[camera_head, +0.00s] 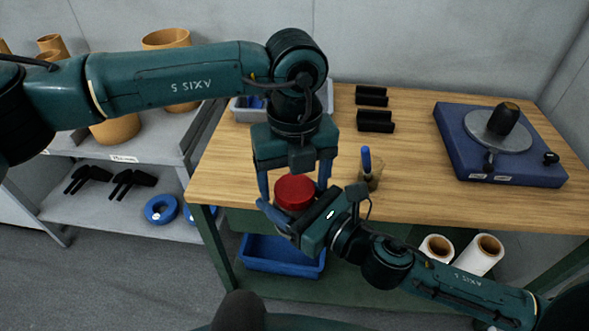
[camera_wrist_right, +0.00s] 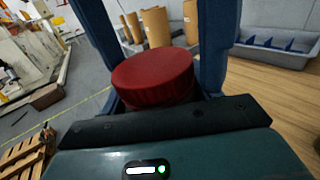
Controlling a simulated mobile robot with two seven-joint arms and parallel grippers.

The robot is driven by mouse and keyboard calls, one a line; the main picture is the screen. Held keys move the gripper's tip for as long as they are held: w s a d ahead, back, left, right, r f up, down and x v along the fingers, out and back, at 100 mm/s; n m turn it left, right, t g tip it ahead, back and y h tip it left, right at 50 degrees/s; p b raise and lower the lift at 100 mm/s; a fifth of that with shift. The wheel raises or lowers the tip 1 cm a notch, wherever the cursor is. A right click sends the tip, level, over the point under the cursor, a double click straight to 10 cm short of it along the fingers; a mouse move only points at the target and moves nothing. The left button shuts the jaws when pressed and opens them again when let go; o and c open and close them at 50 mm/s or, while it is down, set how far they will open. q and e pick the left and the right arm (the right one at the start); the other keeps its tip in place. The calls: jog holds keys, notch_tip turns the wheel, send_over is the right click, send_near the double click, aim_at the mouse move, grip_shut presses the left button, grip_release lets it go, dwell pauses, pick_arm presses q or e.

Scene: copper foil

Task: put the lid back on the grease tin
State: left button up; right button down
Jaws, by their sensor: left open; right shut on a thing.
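A red round piece (camera_head: 294,191) with a flat top is held over the table's front edge. It fills the gap of my right gripper in the right wrist view (camera_wrist_right: 153,78). I cannot tell whether it is the lid alone or the tin with its lid on. My right gripper (camera_head: 290,208) is shut on it from the lower right. My left gripper (camera_head: 294,180) points down from above, open, with its fingers on either side of the red piece. No separate tin can be made out; the grippers hide part of this area.
A small container (camera_head: 369,177) with a blue-handled tool stands just right of the grippers. A grey bin (camera_head: 243,113) and black blocks (camera_head: 376,121) are at the back. A blue device (camera_head: 465,160) with a round plate is at right. The front right wood is clear.

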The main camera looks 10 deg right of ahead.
pick_arm(q)
jog(key=c, duration=0.9)
jog(key=o, duration=1)
jog(key=shift+r, duration=0.15)
jog(key=shift+r, duration=2.2)
jog(key=shift+o, duration=0.2)
